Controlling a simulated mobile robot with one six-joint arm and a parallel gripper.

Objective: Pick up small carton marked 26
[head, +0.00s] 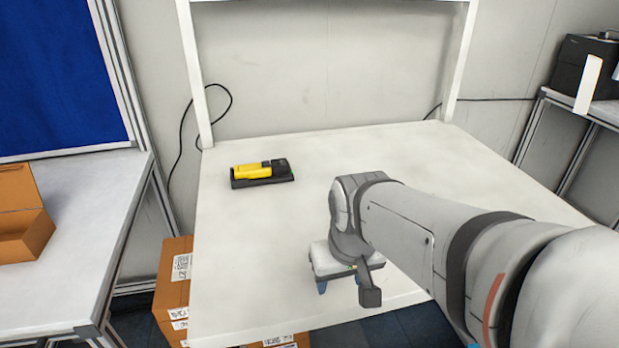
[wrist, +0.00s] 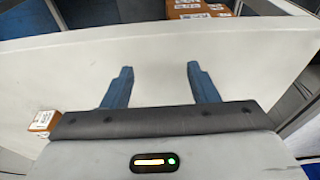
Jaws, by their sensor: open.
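My gripper (head: 340,284) hangs over the front part of the white table. In the wrist view its two blue fingers (wrist: 159,72) are apart with nothing between them. A small brown carton (wrist: 42,121) with a white label stands at the left edge of the wrist view, beside the gripper body and outside the fingers. Its marking is too small to read, so I cannot tell whether it is 26. I do not see this small carton in the head view, where my arm covers part of the table.
A yellow scanner (head: 252,172) sits in a black cradle at the back left of the table (head: 235,270). Labelled brown boxes (head: 175,285) stand on the floor below. An open brown box (head: 20,245) is on the left table. A black device (head: 585,68) stands at right.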

